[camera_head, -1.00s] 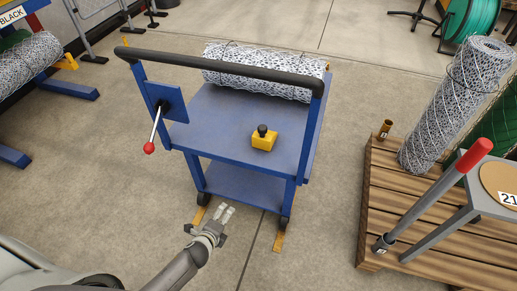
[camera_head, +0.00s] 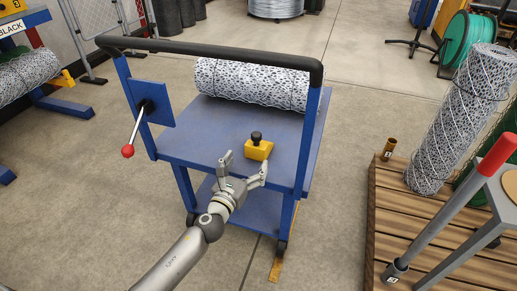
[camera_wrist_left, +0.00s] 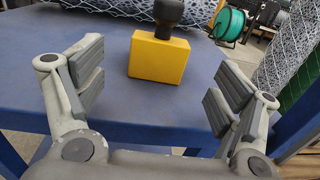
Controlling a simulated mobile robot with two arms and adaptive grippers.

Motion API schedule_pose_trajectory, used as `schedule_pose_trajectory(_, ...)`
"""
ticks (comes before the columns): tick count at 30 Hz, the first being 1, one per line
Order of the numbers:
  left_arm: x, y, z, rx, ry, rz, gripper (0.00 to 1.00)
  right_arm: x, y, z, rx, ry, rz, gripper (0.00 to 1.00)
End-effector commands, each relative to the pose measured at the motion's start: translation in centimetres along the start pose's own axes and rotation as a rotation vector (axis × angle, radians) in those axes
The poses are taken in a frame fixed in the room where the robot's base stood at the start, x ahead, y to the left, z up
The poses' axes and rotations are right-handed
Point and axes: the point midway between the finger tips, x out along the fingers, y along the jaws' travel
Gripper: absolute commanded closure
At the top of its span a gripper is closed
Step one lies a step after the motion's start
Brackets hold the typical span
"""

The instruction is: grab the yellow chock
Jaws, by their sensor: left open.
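The yellow chock (camera_head: 259,150), a block with a black knob on top, stands on the blue cart's top shelf (camera_head: 200,135). My left gripper (camera_head: 244,170) is open and empty at the shelf's near edge, just short of the chock. In the left wrist view the chock (camera_wrist_left: 159,57) stands ahead, between the lines of the two spread fingers (camera_wrist_left: 158,85) and beyond their tips. It looks apart from both fingers. My right gripper is in neither view.
A roll of wire mesh (camera_head: 250,84) lies across the back of the shelf. The cart's black handlebar (camera_head: 210,53) spans above it, and a red-knobbed lever (camera_head: 128,150) sticks out at left. A wooden pallet (camera_head: 400,215) with an upright mesh roll (camera_head: 450,120) stands at right.

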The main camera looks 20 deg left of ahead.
Motion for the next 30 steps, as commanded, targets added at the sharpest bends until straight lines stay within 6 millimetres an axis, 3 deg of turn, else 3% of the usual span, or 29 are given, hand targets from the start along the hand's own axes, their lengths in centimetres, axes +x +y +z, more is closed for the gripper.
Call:
schedule_pose_trajectory(8, 2.1, 0.0, 0.1, -0.002, 0.001, 0.0, 0.12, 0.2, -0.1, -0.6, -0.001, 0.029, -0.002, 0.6)
schedule_pose_trajectory(14, 4.9, 0.0, 0.7, -0.004, 0.0, 0.0, 0.12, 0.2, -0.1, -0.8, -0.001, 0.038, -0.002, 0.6)
schedule_pose_trajectory(18, 6.3, 0.0, 0.5, -0.004, 0.002, 0.0, 0.12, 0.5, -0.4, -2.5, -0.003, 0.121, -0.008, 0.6)
schedule_pose_trajectory(28, 6.9, 0.0, 0.6, -0.004, 0.002, -0.001, 0.12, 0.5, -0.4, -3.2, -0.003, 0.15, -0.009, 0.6)
schedule_pose_trajectory(30, 6.9, 0.0, 0.6, -0.004, 0.002, 0.0, 0.21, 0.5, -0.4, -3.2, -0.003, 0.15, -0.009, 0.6)
